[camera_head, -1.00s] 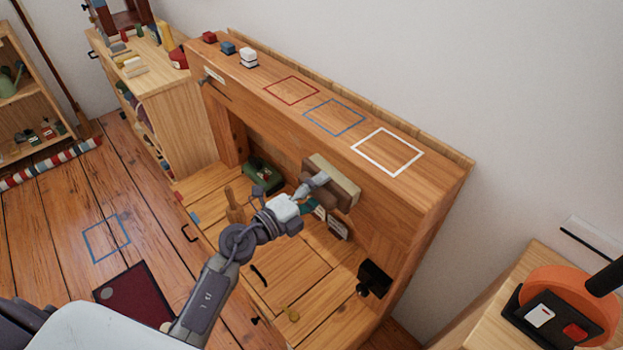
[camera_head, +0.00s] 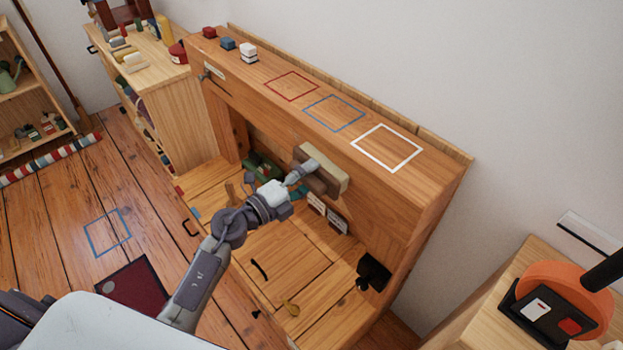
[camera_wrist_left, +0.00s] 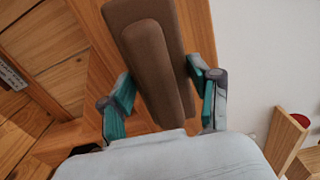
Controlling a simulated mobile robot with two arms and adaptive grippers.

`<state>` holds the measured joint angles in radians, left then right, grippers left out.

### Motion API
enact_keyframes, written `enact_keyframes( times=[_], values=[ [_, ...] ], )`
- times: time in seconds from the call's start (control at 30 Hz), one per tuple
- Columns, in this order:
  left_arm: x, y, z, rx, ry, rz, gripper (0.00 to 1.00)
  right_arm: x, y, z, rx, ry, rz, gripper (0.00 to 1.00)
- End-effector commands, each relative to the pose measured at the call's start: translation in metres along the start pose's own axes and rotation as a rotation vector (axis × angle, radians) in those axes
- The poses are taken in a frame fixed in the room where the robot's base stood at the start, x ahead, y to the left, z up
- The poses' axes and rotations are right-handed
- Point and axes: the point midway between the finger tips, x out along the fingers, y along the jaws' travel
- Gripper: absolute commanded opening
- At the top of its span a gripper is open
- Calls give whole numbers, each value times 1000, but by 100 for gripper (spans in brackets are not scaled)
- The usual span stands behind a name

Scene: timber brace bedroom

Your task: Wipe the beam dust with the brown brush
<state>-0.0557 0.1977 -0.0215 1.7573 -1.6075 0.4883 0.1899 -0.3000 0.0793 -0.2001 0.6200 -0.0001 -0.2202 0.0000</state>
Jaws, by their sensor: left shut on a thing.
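The brown brush (camera_head: 312,180) is a block with a brown back and a paler cream side. My left gripper (camera_head: 301,174) is shut on it and holds it against or very near the front face of the wooden beam (camera_head: 400,195); I cannot tell if they touch. In the left wrist view the brush (camera_wrist_left: 151,65) lies between the two teal fingers of the gripper (camera_wrist_left: 160,95). I cannot make out any dust on the beam; the brush and arm hide part of its front. My right gripper is not in view.
A black item (camera_head: 373,271) sits below right. An orange round object (camera_head: 570,300) stands on the right table.

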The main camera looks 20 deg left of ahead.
Motion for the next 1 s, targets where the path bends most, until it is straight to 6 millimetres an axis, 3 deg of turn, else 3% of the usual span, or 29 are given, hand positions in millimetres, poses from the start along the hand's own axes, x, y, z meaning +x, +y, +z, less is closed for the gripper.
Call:
enact_keyframes(
  times=[0.3, 0.57, 1.0],
  values=[
    [0, 1, 28, 2, -3, -1, 34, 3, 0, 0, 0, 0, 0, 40],
    [1, 2, 36, 1, -2, -2, 34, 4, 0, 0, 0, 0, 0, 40],
    [2, 4, 67, 2, -3, -2, 34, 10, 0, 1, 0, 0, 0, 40]
  ],
)
